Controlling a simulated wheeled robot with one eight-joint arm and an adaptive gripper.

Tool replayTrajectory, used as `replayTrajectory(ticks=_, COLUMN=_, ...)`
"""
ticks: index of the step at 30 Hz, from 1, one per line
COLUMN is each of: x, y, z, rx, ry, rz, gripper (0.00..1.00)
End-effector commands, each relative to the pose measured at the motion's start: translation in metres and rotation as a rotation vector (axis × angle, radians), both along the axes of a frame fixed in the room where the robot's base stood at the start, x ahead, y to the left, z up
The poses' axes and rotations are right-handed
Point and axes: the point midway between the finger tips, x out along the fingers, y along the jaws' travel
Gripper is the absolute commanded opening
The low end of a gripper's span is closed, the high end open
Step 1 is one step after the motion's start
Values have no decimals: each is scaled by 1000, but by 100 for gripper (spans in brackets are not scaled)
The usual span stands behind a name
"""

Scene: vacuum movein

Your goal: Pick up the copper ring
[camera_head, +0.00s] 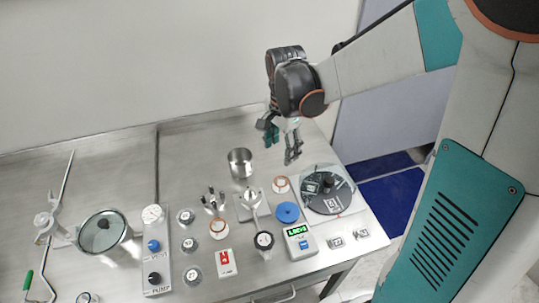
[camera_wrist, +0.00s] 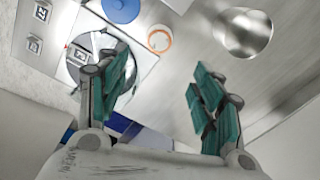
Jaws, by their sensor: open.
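A small copper-orange ring with a pale centre (camera_head: 281,184) lies on the metal table, left of the dark round disc and behind the blue disc. In the wrist view the ring (camera_wrist: 159,40) shows beyond the fingertips, between their lines. My gripper (camera_head: 280,146) is open and empty, in the air above the back right part of the table. In the wrist view its teal fingers (camera_wrist: 160,78) are spread wide with nothing between them. The gripper is apart from the ring.
A metal cup (camera_head: 240,163) stands behind and left of the ring. The dark disc (camera_head: 322,203) sits on a white plate to its right. Another orange-rimmed round item (camera_head: 218,230) lies left. Bare table lies behind the cup.

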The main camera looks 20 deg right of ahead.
Motion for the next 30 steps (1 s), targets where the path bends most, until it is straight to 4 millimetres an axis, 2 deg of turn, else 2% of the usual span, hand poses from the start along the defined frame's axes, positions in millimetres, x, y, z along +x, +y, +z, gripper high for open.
replayTrajectory(ticks=9, x=0, y=0, z=-59, rx=0, ry=1, rz=-2, gripper=60)
replayTrajectory(ticks=12, x=1, y=0, z=-72, rx=0, ry=0, rz=-2, gripper=60)
replayTrajectory(ticks=22, x=1, y=-2, z=-92, rx=0, ry=0, rz=-1, gripper=60)
replayTrajectory(ticks=30, x=2, y=-4, z=-130, rx=0, ry=0, rz=-1, gripper=60)
